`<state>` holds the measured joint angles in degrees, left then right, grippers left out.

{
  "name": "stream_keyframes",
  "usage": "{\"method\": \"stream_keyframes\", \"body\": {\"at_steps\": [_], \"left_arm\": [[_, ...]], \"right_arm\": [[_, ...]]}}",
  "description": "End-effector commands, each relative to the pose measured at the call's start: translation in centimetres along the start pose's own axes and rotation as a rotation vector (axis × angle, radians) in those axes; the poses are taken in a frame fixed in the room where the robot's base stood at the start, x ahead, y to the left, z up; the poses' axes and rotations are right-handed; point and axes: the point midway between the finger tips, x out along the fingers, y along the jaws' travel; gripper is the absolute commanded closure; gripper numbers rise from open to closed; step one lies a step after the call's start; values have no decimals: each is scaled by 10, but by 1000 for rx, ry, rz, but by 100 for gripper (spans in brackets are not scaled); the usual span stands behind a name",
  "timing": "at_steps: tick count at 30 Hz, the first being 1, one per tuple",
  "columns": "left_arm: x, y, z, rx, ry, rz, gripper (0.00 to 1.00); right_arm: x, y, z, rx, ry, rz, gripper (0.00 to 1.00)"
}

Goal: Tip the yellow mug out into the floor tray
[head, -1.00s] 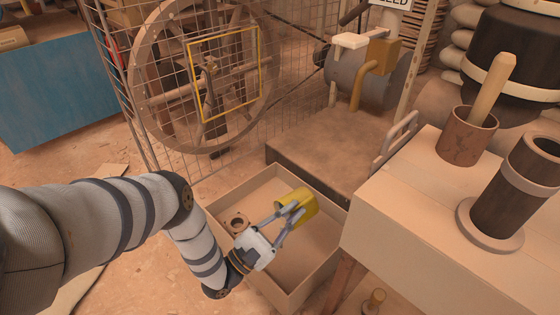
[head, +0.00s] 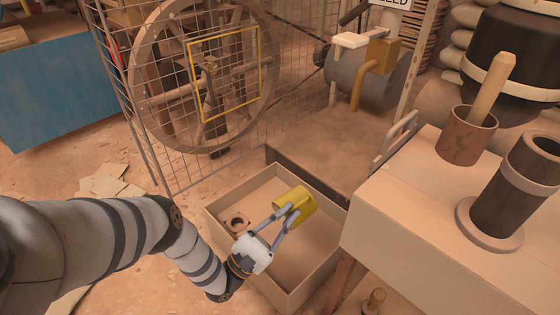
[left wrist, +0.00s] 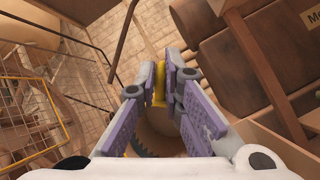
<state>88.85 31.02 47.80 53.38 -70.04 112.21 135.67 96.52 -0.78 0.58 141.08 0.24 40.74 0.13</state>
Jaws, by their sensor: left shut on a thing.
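The yellow mug (head: 303,198) is held over the floor tray (head: 314,277), an open box with low tan walls. The mug is tilted; I cannot tell whether anything is in it. My left gripper (head: 287,212) is shut on it, with its fingers reaching up and right from the wrist. In the left wrist view, a strip of the yellow mug (left wrist: 159,82) shows between the fingers (left wrist: 161,88), which hide most of it. My right gripper is not in view.
A square block with a hole (head: 236,222) lies in the tray's left part. A workbench (head: 400,208) stands close to the tray's right side, with a brown pot (head: 466,140) and a dark cylinder (head: 515,190) on it. A wire fence (head: 285,110) stands behind.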

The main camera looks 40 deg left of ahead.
Motion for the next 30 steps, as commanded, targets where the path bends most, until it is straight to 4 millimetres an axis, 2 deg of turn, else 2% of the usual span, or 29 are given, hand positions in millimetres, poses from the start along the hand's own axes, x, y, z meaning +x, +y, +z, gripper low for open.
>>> {"method": "stream_keyframes", "body": {"at_steps": [30], "left_arm": [[-5, 10, 12, -1, -113, 75, 100]], "right_arm": [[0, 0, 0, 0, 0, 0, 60]]}}
